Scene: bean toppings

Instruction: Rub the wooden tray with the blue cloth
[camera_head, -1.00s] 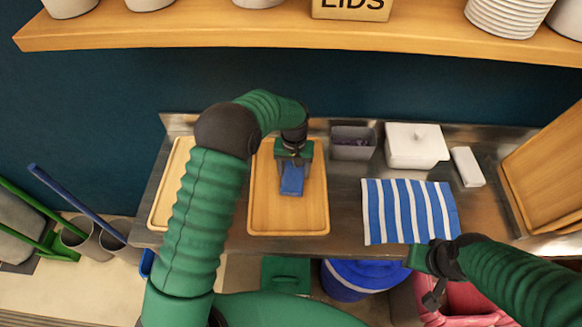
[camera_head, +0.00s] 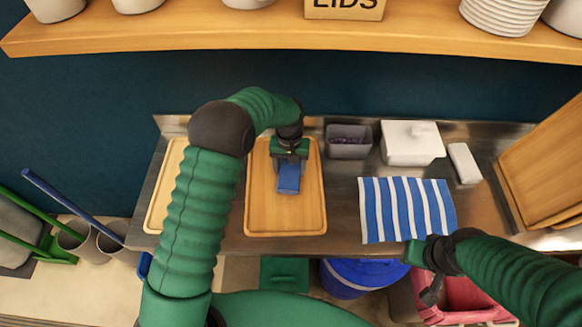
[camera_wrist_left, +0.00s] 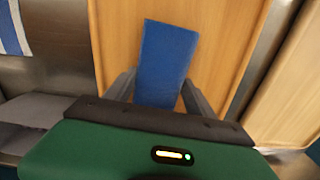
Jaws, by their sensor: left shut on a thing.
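The wooden tray (camera_head: 285,213) lies flat on the steel counter, and it also shows in the left wrist view (camera_wrist_left: 225,40). My left gripper (camera_head: 289,165) is over the upper middle of the tray, shut on the blue cloth (camera_head: 289,179). In the left wrist view the cloth (camera_wrist_left: 165,55) sticks out from between the two grey fingers, over the tray. I cannot tell whether the cloth touches the tray. My right gripper (camera_head: 420,275) hangs at the counter's front edge, below the striped towel; its fingers are too unclear to tell their state.
A blue-and-white striped towel (camera_head: 407,209) lies right of the tray. Behind it stand a grey bin (camera_head: 349,148), a white lidded container (camera_head: 411,149) and a white block (camera_head: 464,163). Another wooden tray (camera_head: 165,187) is at left, partly behind my arm. A shelf (camera_head: 230,36) runs above.

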